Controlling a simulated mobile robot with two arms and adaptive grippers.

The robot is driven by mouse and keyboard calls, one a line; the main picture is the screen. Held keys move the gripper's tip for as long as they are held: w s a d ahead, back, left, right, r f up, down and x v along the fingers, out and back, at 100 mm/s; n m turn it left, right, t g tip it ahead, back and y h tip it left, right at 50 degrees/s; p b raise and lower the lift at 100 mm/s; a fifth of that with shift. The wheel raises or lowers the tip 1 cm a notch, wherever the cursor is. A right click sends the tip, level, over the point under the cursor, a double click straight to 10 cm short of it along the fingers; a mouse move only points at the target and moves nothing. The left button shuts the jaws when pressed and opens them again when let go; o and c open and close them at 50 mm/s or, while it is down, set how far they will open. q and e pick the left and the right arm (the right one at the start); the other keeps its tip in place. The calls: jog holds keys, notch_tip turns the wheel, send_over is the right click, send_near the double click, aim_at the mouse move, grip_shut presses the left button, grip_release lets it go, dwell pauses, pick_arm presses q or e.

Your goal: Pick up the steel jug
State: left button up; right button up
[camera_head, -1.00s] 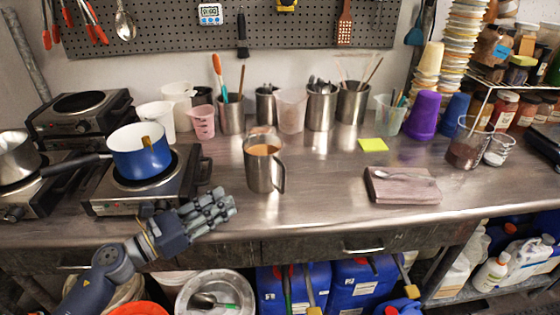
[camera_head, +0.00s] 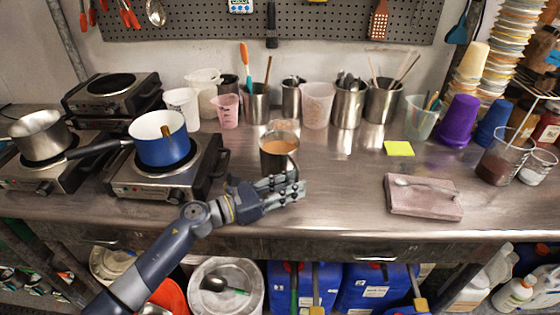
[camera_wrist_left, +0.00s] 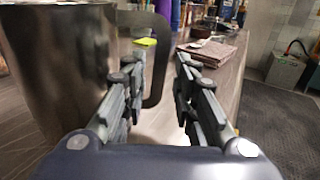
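The steel jug (camera_head: 278,160) stands upright on the steel worktop (camera_head: 345,205), with tan liquid inside. My left gripper (camera_head: 292,186) is right in front of it and hides its lower part and most of its handle. In the left wrist view the jug (camera_wrist_left: 62,70) fills the left side, with its dark handle (camera_wrist_left: 158,60) just ahead. There, my left gripper (camera_wrist_left: 154,80) has its fingers spread apart, with the handle showing in the gap between them. I cannot tell whether they touch it. My right gripper does not show.
A blue pot (camera_head: 162,148) stands on a hot plate (camera_head: 150,190) to the left. Steel canisters and plastic cups, including a pink cup (camera_head: 227,110), line the back. A spoon lies on a folded cloth (camera_head: 424,202) to the right. The worktop between jug and cloth is clear.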

pick_arm(q)
jog(key=shift+x, duration=1)
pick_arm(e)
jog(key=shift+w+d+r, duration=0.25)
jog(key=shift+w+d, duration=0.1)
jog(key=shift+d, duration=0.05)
pick_arm(q)
jog(key=shift+c, duration=0.6)
jog(key=c, duration=0.5)
grip_shut()
jog(key=shift+w+r, duration=0.1)
jog(key=shift+r, duration=0.1)
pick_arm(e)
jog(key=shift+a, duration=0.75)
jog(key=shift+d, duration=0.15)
